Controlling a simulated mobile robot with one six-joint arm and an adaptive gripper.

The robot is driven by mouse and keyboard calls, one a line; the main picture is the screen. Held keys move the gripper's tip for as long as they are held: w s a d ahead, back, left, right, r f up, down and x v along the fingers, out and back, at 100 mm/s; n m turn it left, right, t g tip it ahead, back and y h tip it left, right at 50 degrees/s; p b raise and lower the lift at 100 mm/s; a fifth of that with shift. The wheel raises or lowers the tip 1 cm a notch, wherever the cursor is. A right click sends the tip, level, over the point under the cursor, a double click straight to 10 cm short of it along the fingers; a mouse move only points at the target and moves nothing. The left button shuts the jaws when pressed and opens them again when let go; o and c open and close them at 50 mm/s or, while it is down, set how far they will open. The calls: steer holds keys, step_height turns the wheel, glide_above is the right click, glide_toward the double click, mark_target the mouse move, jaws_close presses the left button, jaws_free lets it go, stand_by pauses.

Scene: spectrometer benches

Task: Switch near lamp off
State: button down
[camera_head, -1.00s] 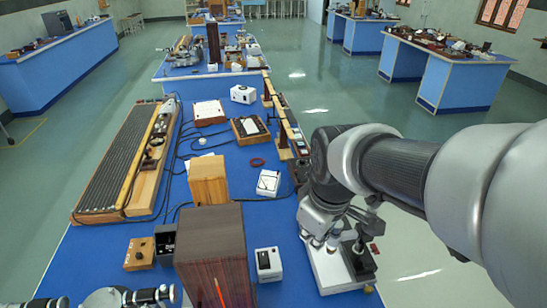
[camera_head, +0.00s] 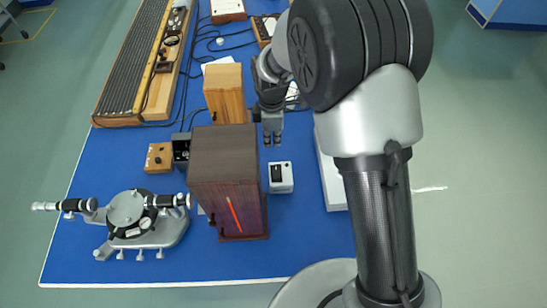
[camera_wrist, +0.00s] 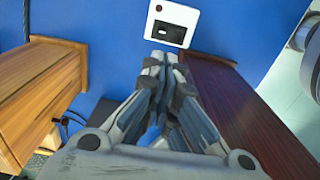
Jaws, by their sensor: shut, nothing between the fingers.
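A dark wooden lamp box (camera_head: 222,170) with a bright orange slit stands near the bench's front edge. It also shows at the right of the wrist view (camera_wrist: 240,115). A small white switch box (camera_head: 281,177) with a black rocker lies just right of it. In the wrist view the switch box (camera_wrist: 172,24) is just beyond my fingertips. My gripper (camera_head: 272,141) is shut and empty, on the far side of the switch box and apart from it in the head view. The fingers also show in the wrist view (camera_wrist: 160,62). I cannot tell the rocker's position.
A lighter wooden box (camera_head: 224,93) stands behind the dark one, and at the left of the wrist view (camera_wrist: 40,90). A spectrometer (camera_head: 130,212) sits at front left. A small wooden block (camera_head: 159,157) and black unit (camera_head: 181,149) are left of the dark box.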

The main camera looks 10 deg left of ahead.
mark_target(272, 165)
step_height(272, 165, down, 13)
steer(key=shift+b, duration=1.1)
steer(key=shift+f, duration=0.5)
steer(key=shift+f+b, duration=0.45)
steer(key=shift+b, duration=0.05)
steer(key=shift+r, duration=0.1)
steer(key=shift+s, duration=0.1)
